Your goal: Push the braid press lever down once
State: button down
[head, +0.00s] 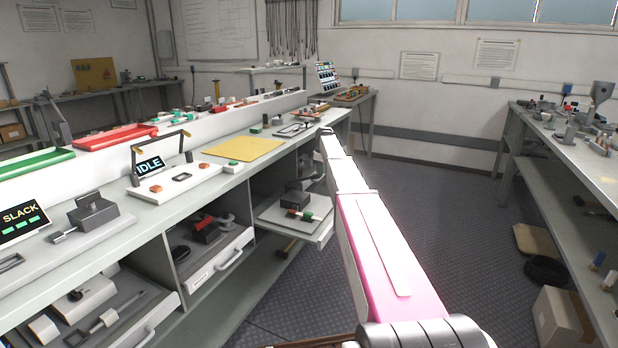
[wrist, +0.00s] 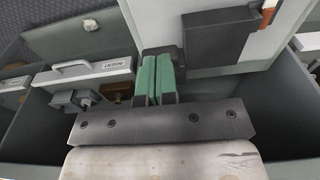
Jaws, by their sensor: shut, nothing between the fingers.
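My gripper (wrist: 157,78) shows in the wrist view with its two green-padded fingers together and nothing between them. In the head view my arm reaches over the aisle beside the bench; I cannot make out the fingers there. No part is clearly recognisable as the braid press lever. A grey block device with a short handle (head: 92,212) stands on the bench beside the SLACK display (head: 20,220); I cannot tell whether it is the press. In the wrist view a dark grey block (wrist: 220,35) lies on a pale surface just right of the fingers; contact cannot be told.
The bench (head: 215,183) also carries an IDLE display (head: 150,165) and a yellow mat (head: 240,148). Open drawers below hold tools; a handled drawer (wrist: 80,72) shows in the wrist view. A second table (head: 555,142) stands right. The floor between (head: 450,210) is clear.

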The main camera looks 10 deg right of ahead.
notch_tip(320, 180, down, 6)
jog(key=d, duration=0.1)
jog(key=shift+s+f, duration=0.15)
jog(key=shift+s, duration=0.25)
dwell(1.0)
jog(key=shift+w+a+r, duration=0.15)
jog(key=shift+a+r, duration=0.05)
jog(key=shift+r, duration=0.9)
jog(key=shift+w+a+r, duration=0.15)
jog(key=shift+r, duration=1)
jog(key=shift+w+a+r, duration=0.15)
jog(key=shift+a+r, duration=0.05)
jog(key=shift+r, duration=1.1)
notch_tip(320, 180, up, 7)
jog(key=shift+w+a, duration=0.35)
jog(key=shift+a, duration=0.1)
